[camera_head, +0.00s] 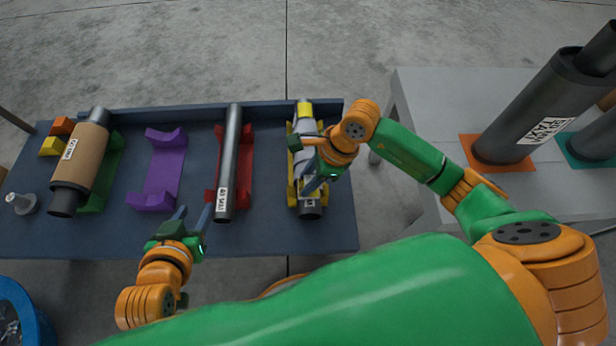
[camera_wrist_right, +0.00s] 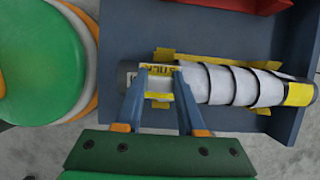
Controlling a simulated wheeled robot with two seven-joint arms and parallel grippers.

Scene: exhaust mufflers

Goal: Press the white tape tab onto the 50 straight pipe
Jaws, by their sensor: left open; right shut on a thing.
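The 50 straight pipe (camera_head: 310,211) lies in the yellow cradle (camera_head: 291,170) at the right end of the blue bench. It is dark, with pale wrapping (camera_wrist_right: 240,86) in overlapping turns and a yellow band (camera_head: 304,109) at its far end. My right gripper (camera_head: 307,166) is over the pipe's near half. In the right wrist view its fingers (camera_wrist_right: 161,90) are shut on the white tape tab (camera_wrist_right: 159,85), which has yellow edges and lies against or just above the pipe; I cannot tell which. My left gripper (camera_head: 192,214) is open and empty at the bench's front edge.
A dark pipe (camera_head: 230,150) rests in a red cradle (camera_head: 245,160). A purple cradle (camera_head: 160,175) is empty. A brown-wrapped muffler (camera_head: 80,157) lies in a green cradle (camera_head: 110,170). A grey table (camera_head: 430,100) with upright dark mufflers (camera_head: 540,105) stands at right.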

